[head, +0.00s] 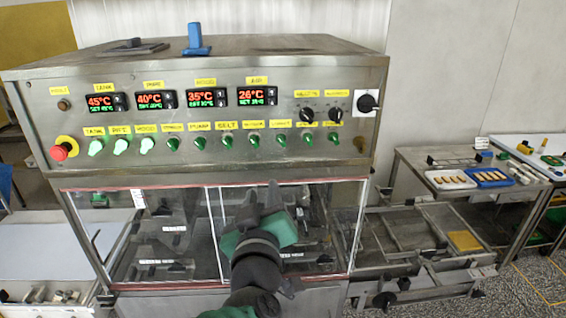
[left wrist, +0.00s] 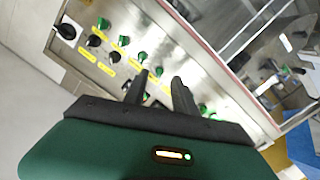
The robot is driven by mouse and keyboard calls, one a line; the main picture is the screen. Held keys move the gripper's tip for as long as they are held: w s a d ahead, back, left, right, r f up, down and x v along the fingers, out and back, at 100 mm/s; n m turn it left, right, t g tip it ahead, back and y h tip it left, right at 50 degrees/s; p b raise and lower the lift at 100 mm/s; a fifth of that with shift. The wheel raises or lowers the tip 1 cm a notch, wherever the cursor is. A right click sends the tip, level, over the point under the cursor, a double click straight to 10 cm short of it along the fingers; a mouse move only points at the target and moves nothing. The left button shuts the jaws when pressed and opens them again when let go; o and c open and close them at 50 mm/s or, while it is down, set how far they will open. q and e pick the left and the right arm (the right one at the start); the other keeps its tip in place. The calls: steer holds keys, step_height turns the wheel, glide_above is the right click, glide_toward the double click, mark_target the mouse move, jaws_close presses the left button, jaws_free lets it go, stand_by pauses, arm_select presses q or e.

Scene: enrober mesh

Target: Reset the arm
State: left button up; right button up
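My left arm (head: 256,272) comes up from the bottom middle of the head view, in front of the machine's clear window. My left gripper (head: 262,190) has a green body and dark fingers that point up towards the control panel (head: 215,158). The fingers stand apart with nothing visible between them. In the left wrist view the two dark fingers of the gripper (left wrist: 160,78) are also apart, with the tilted panel behind them. Whether they touch the machine cannot be told. My right gripper is not in view.
The panel carries a red stop button (head: 60,151), temperature displays (head: 206,97), green knobs (head: 254,141) and black knobs (head: 307,115). Below it is the clear window (head: 180,230). A metal table (head: 420,160) with trays stands at right. Open floor (head: 525,285) shows at the lower right.

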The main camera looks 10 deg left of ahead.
arm_select(q)
steer(key=s+f+m+g+h+b, duration=0.2)
steer(key=f+m+g, duration=0.15)
steer(key=f, duration=1.15)
steer(key=s+f+m+g+h+b, duration=0.1)
steer(key=f+m+g+h+b, duration=0.2)
steer(key=f, duration=1.2)
steer(key=s+a+f+g, duration=0.3)
steer(key=s+f+g, duration=0.1)
steer(key=s+f, duration=0.3)
steer(key=s+a+f+m+g+y+b, duration=0.1)
steer(key=s+a+f+g, duration=0.2)
steer(key=s+f, duration=0.4)
steer(key=shift+g, duration=0.55)
